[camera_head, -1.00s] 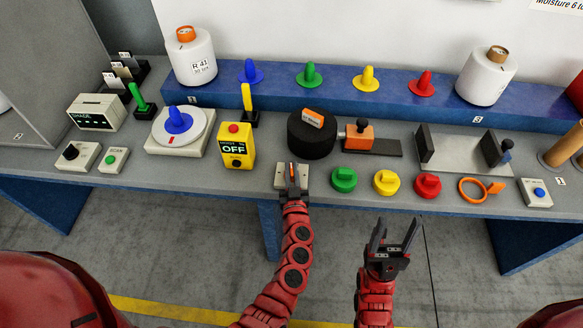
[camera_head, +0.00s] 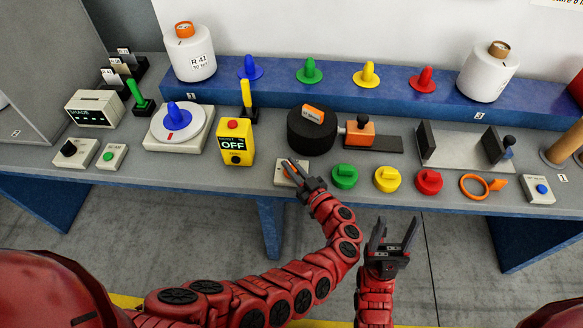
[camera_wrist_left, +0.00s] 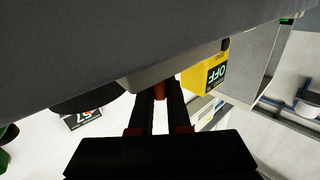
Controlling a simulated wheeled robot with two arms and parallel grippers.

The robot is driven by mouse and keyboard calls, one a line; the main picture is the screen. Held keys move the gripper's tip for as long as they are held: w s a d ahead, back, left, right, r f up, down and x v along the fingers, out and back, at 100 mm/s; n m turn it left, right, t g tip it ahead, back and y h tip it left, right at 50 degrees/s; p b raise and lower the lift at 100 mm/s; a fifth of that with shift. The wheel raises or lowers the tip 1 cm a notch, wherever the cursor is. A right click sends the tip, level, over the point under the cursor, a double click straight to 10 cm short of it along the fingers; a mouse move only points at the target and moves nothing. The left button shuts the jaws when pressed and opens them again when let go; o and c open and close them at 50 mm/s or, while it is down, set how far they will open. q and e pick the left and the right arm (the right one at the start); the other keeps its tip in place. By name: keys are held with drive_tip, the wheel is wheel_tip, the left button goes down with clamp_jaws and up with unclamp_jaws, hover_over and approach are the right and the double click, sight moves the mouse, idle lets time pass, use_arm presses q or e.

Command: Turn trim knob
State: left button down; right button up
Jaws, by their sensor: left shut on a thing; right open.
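A small light-grey box (camera_head: 280,176) sits at the front edge of the table, with an orange knob (camera_head: 292,167) on it. My left gripper (camera_head: 297,172) is shut on this knob, and its fingers hide most of it. The fingers point up and to the left in the head view. My right gripper (camera_head: 392,235) is open and empty, in front of the table edge and apart from everything.
The yellow box reading OFF (camera_head: 236,142) stands left of the knob box. A black drum (camera_head: 311,135) is behind it. Green (camera_head: 344,176), yellow (camera_head: 387,179) and red (camera_head: 429,182) round pieces lie to the right. Another box with a black knob (camera_head: 69,149) is at far left.

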idle(0.4)
use_arm(q)
drive_tip(key=c, duration=0.9)
unclamp_jaws()
drive_tip(key=shift+f, duration=0.1)
